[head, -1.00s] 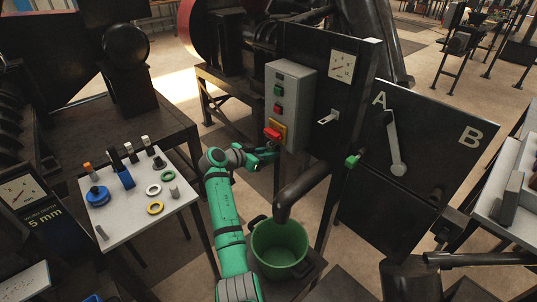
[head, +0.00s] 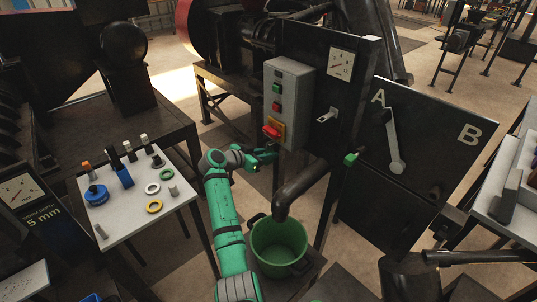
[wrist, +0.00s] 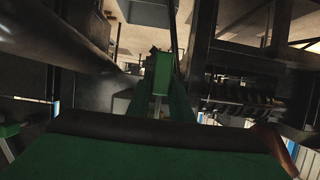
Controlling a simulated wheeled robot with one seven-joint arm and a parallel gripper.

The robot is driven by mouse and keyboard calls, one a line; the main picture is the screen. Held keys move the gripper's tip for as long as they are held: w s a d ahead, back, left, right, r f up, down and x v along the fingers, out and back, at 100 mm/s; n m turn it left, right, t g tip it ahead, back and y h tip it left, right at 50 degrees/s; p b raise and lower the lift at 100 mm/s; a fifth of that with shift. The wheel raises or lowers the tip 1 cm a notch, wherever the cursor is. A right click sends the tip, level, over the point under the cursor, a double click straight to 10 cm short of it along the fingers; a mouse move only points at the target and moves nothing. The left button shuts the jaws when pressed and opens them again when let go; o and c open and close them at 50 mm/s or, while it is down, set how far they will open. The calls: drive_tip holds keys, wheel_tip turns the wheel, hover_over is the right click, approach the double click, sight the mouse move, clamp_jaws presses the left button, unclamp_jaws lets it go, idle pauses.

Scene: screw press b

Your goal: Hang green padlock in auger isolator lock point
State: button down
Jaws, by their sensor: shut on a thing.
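The grey control box (head: 289,105) stands on the dark press panel, with green and red buttons. The isolator at its lower end has a red handle (head: 271,131) on a yellow plate (head: 278,127). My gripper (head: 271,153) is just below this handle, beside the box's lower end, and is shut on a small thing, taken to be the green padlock. The padlock's outline is lost against my green and dark arm in the head view. A large green surface with a dark rounded edge fills the bottom of the wrist view; I cannot tell what it is. The lock point itself is not clear.
A small white table (head: 133,205) at left holds rings, a blue spool and several small parts. A green bucket (head: 279,243) stands under a dark spout pipe (head: 298,190), right of my arm. A lever (head: 393,142) is on the A/B panel.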

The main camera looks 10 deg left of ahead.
drive_tip(key=shift+r, duration=0.1)
drive_tip(key=c, duration=1.5)
unclamp_jaws()
drive_tip(key=shift+d, duration=0.15)
drive_tip(key=shift+s+a+r, duration=0.1)
drive_tip(key=shift+s+a, duration=0.25)
drive_tip(key=shift+s, duration=0.05)
drive_tip(key=v, duration=0.9)
drive_tip(key=shift+s+a+r, duration=0.15)
drive_tip(key=shift+s, duration=0.15)
drive_tip(key=shift+s, duration=0.15)
drive_tip(key=shift+a, duration=0.1)
